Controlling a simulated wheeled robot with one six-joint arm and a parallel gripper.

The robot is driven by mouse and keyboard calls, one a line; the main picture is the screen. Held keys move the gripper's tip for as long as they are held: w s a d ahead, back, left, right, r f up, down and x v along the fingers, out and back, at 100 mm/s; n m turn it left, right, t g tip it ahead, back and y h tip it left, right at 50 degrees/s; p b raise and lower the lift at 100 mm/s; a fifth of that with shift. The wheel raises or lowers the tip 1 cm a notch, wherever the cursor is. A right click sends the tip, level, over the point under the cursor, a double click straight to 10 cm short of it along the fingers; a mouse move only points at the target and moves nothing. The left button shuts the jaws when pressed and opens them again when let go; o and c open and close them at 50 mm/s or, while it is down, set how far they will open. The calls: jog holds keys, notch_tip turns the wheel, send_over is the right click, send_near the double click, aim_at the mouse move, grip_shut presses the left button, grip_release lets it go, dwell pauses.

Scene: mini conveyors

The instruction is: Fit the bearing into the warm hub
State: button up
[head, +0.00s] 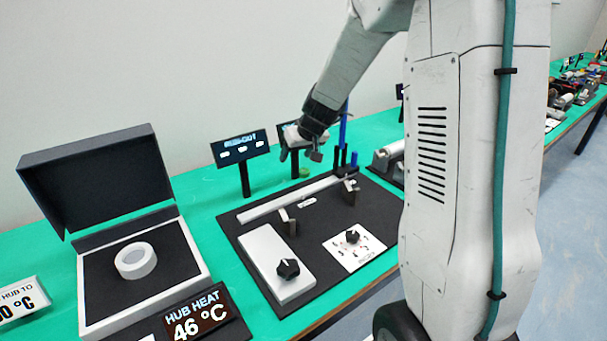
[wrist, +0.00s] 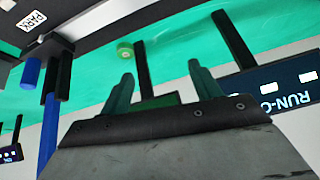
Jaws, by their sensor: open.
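The hub (head: 136,261) is a pale, thick ring lying on the dark floor of an open heater box (head: 90,313) at the left of the head view. The box's black lid (head: 95,180) stands raised. A display (head: 195,312) in front reads "HUB HEAT 46 °C". My gripper (head: 300,157) is over the back of the bench, far right of the hub. In the wrist view my gripper (wrist: 162,80) is open, with nothing seen between its fingers. I cannot make out a bearing for certain in either view.
A black board (head: 330,280) carries a white plate with a black knob (head: 288,268), a rail and small brackets. A display (head: 240,147) on a post and a blue upright rod (head: 343,128) stand near my gripper. A small green round object (wrist: 125,50) lies beyond the fingers.

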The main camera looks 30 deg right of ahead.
jog(key=h, duration=0.1)
send_near(305, 172)
jog(key=shift+w+a+f+m, duration=0.2)
jog(key=shift+w+f, duration=0.15)
jog(key=shift+f, duration=0.25)
jog(key=shift+w+a+f+m, duration=0.2)
jog(key=shift+w+f, duration=0.1)
jog(key=shift+f, duration=0.35)
jog(key=shift+d+x, duration=0.2)
jog(key=shift+x, duration=1.3)
jog(key=shift+d+x, duration=0.25)
jog(key=shift+x, duration=1.25)
jog(key=shift+w+r, duration=0.2)
jog(key=c, duration=1.2)
jog(key=shift+s+r, duration=0.1)
jog(key=shift+s+r, duration=0.4)
jog(key=shift+r, duration=0.05)
jog(key=s+r, duration=0.2)
jog(key=s, duration=0.2)
jog(key=s+a+r, duration=0.1)
jog(key=s+r, duration=0.1)
jog(key=s, duration=0.2)
jog(key=s+a+r, duration=0.1)
jog(key=s+r, duration=0.2)
jog(key=s, duration=0.2)
jog(key=shift+a, duration=0.15)
